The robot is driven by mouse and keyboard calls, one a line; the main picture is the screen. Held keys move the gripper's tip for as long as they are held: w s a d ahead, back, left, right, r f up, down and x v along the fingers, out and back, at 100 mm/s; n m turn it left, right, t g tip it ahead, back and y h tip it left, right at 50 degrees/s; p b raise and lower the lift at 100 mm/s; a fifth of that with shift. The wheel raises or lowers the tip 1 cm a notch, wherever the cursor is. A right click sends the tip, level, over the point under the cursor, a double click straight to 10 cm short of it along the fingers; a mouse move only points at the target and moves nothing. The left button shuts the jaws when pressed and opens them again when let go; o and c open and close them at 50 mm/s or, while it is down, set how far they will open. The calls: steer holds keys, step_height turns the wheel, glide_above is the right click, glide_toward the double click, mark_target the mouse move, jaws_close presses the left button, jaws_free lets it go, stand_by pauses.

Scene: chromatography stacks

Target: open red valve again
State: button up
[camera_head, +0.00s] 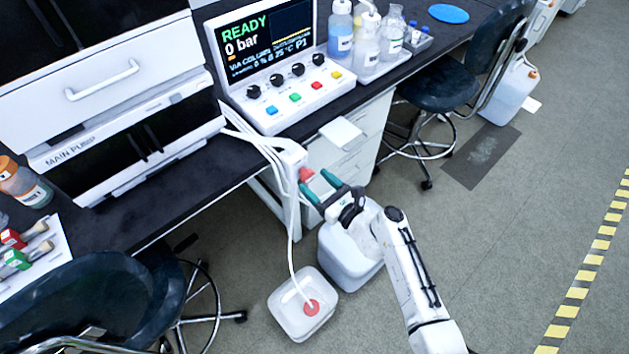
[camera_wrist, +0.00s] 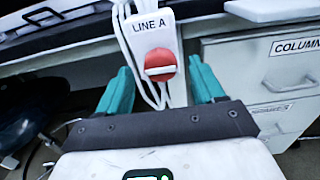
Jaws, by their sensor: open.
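The red valve (camera_wrist: 160,65) is a round red knob with a crossbar handle. It sits on a white block labelled LINE A (camera_wrist: 150,35) in the wrist view. In the head view the red valve (camera_head: 306,175) shows at the bench's front edge. My gripper (camera_wrist: 160,85) has two green fingers, one on each side of the knob in the picture. It is open, with gaps between both fingers and the knob. In the head view my gripper (camera_head: 318,184) is just in front of the valve. The handle's crossbar looks roughly horizontal in the wrist view.
A control panel (camera_head: 285,70) reading READY and 0 bar stands on the bench. White tubing runs down to a tub (camera_head: 291,318) on the floor. A white canister (camera_head: 340,265) stands beneath my arm. Stools (camera_head: 445,85) stand at the bench.

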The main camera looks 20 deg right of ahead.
steer(key=shift+x, duration=0.85)
steer(key=shift+c, duration=0.2)
steer(key=c, duration=1)
